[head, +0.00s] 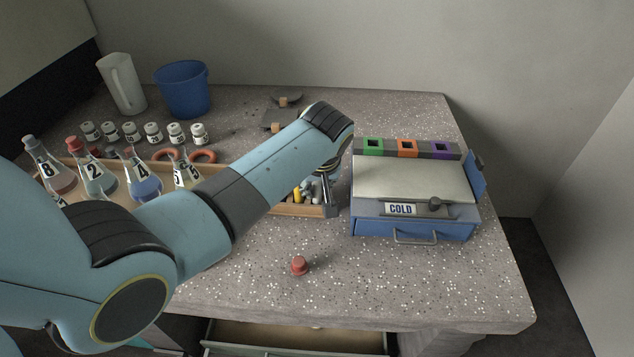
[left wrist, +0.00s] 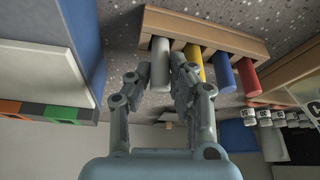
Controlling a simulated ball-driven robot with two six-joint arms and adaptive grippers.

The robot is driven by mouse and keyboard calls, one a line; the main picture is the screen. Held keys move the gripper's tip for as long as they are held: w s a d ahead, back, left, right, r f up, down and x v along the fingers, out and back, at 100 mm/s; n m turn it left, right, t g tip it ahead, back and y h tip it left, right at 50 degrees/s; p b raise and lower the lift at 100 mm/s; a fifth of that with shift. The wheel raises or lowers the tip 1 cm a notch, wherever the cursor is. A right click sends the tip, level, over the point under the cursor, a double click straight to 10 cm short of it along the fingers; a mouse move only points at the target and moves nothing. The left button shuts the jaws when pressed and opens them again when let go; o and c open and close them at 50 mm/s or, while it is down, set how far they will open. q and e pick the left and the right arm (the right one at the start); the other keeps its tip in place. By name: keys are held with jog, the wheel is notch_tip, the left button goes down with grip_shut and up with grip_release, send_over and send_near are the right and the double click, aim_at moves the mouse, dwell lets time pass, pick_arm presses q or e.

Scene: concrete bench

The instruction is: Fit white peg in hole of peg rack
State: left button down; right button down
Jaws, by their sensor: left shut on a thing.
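The peg rack (left wrist: 205,28) is a wooden bar in the upper part of the left wrist view. It holds a yellow peg (left wrist: 194,62), a blue peg (left wrist: 222,70) and a red peg (left wrist: 247,76) in a row. My left gripper (left wrist: 162,78) is shut on the white peg (left wrist: 160,54) at the rack's left end in that view. The peg's far end overlaps the rack; I cannot tell whether it is in a hole. In the head view my arm hides most of the rack (head: 300,211), and the gripper (head: 326,190) is at its right end. My right gripper is not in view.
A blue box with a COLD label (head: 401,209) stands close right of my left gripper. Several flasks (head: 95,172) stand left behind my arm. A small red stopper (head: 299,265) lies on the clear front of the bench. An open drawer (head: 295,338) is below.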

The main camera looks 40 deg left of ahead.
pick_arm(q)
jog(key=shift+f+b, duration=0.3)
jog(key=shift+f, duration=0.25)
jog(key=c, duration=1.1)
grip_release()
